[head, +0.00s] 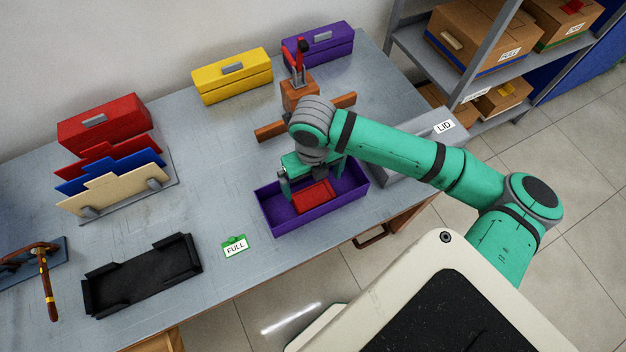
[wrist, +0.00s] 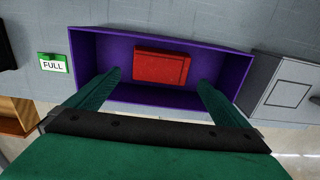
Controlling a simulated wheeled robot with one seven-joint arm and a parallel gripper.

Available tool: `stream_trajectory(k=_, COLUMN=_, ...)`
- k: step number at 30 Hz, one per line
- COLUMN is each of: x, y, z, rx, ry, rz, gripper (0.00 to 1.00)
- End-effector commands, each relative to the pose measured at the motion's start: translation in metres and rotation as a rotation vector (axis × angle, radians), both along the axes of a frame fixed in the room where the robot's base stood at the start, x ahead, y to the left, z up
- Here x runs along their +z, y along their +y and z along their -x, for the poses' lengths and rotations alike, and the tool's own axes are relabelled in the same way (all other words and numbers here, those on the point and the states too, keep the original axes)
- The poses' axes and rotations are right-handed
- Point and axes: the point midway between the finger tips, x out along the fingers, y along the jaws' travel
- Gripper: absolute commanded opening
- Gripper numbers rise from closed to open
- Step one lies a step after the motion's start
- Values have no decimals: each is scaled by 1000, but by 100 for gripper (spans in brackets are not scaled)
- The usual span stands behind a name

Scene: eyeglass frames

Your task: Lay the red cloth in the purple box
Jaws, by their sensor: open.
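The red cloth (head: 313,196) lies folded as a flat rectangle inside the open purple box (head: 275,221) near the table's front edge. In the wrist view the red cloth (wrist: 162,67) rests on the floor of the purple box (wrist: 86,50), near its far wall, with bare floor on both sides. My gripper (head: 314,184) is over the box. In the wrist view my gripper (wrist: 158,80) has its two green fingers spread wide, with nothing between them touching the cloth. My arm hides part of the box's far side in the head view.
A grey box marked LID (head: 405,158) stands right of the purple box. A green FULL tag (head: 235,246) and a black tray (head: 142,276) lie to the left. A wooden stand (head: 298,95) is behind. Closed red (head: 104,122), yellow (head: 232,76) and purple (head: 317,44) boxes line the back.

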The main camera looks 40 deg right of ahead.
Motion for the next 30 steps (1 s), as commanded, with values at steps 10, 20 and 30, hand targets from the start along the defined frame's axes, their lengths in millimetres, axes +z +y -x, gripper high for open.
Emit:
stream_trajectory(k=10, x=56, y=-1, z=0, rx=2, ry=-3, rz=4, gripper=100)
stream_trajectory(k=20, x=100, y=0, z=0, rx=0, ry=-1, rz=1, gripper=100)
stream_trajectory(k=30, x=105, y=0, z=0, rx=0, ry=-1, rz=1, gripper=100)
